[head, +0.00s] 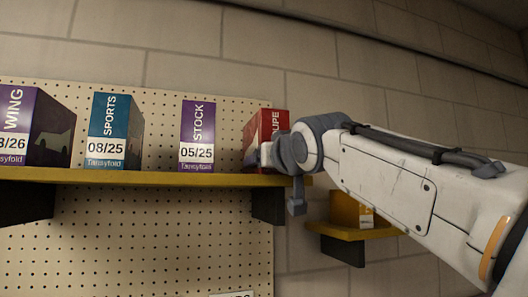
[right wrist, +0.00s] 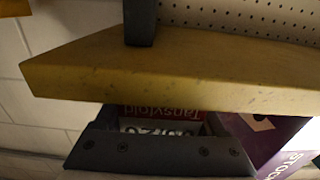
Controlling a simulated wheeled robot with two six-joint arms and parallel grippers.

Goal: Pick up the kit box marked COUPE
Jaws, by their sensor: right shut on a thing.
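The red kit box (head: 256,128), its name showing only as "UPE", stands at the right end of the yellow shelf, partly hidden by my right gripper (head: 270,155). In the right wrist view the red box (right wrist: 160,111) shows upside down with "Tansyfold" lettering, between the shelf edge and my dark gripper (right wrist: 160,150). My right gripper is shut on this box; its fingertips are mostly hidden. I cannot tell whether the box is clear of the shelf. My left gripper is not in view.
On the yellow shelf (head: 150,177) stand boxes marked STOCK (head: 198,135), SPORTS (head: 115,130) and WING (head: 40,128). STOCK is the nearest neighbour on the left. A smaller lower shelf (head: 350,231) at right holds an orange box (head: 345,210). A pegboard (head: 150,240) is behind.

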